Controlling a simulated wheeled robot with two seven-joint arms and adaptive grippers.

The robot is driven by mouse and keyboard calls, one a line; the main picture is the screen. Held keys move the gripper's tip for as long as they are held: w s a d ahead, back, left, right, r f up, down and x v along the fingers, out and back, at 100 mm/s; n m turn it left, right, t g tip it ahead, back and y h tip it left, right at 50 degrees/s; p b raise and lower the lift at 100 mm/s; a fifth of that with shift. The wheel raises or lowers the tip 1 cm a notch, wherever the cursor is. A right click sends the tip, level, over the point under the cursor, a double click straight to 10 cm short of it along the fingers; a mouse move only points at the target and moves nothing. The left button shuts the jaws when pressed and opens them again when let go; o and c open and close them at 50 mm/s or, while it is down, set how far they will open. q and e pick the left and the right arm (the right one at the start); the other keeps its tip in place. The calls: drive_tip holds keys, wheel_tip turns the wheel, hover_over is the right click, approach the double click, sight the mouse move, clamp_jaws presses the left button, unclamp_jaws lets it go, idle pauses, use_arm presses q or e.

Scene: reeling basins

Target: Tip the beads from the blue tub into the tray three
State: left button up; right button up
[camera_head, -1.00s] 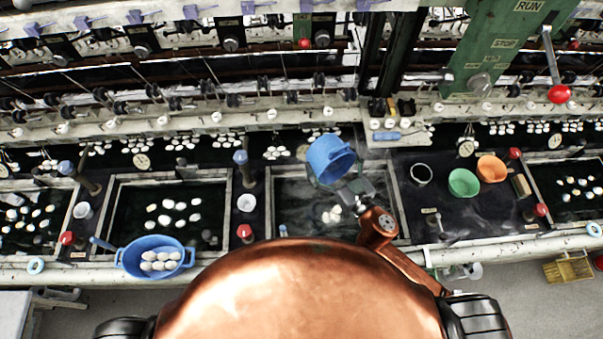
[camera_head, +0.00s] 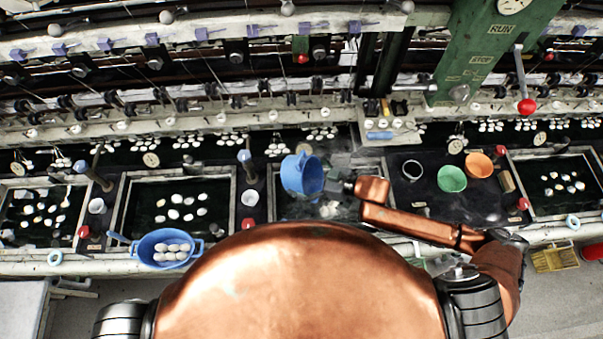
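The blue tub (camera_head: 291,176) is held tilted above a dark water basin, its mouth turned to the right. No beads can be made out inside it. My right gripper (camera_head: 338,186) is at the tub's right side, apparently on its rim or handle; its fingers are small and partly hidden. My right arm reaches in from the right. A few white bead-like pieces (camera_head: 328,209) lie in the basin below the tub. No label shows which tray is number three. My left gripper is not in view.
A blue handled basin (camera_head: 142,252) with several white pieces sits at the front left. Basins with white pieces lie to left and right. A green bowl (camera_head: 452,179) and an orange bowl (camera_head: 479,165) stand to the right. A red-knobbed lever (camera_head: 526,106) hangs at upper right.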

drive_tip(key=a+g+h+p, duration=0.1)
drive_tip(key=p, duration=0.1)
drive_tip(key=w+a+f+g+h+p, duration=0.1)
drive_tip(key=h+p, duration=0.1)
drive_tip(key=a+f+h+p, duration=0.1)
drive_tip(key=h, duration=0.1)
drive_tip(key=shift+w+g+p, duration=0.3)
drive_tip(key=shift+g+p, duration=0.1)
drive_tip(key=g+h+p, duration=0.1)
drive_tip(key=h+p, duration=0.1)
drive_tip(key=p, duration=0.2)
drive_tip(key=g+h+p, duration=0.1)
drive_tip(key=h+p, duration=0.2)
drive_tip(key=p, duration=0.1)
drive_tip(key=shift+s+d+r+g+p, duration=0.1)
drive_tip(key=shift+d+g+p, duration=0.05)
drive_tip(key=shift+g+p, duration=0.2)
drive_tip(key=shift+d+g+h+p, duration=0.15)
drive_tip(key=shift+g+h+p, duration=0.2)
drive_tip(key=shift+h, duration=0.55)
drive_tip(key=shift+s+d+f+h, duration=0.1)
drive_tip(key=shift+f+h, duration=0.15)
drive_tip(key=shift+h, duration=0.05)
drive_tip(key=shift+d+g, duration=0.1)
drive_tip(key=shift+g, duration=0.2)
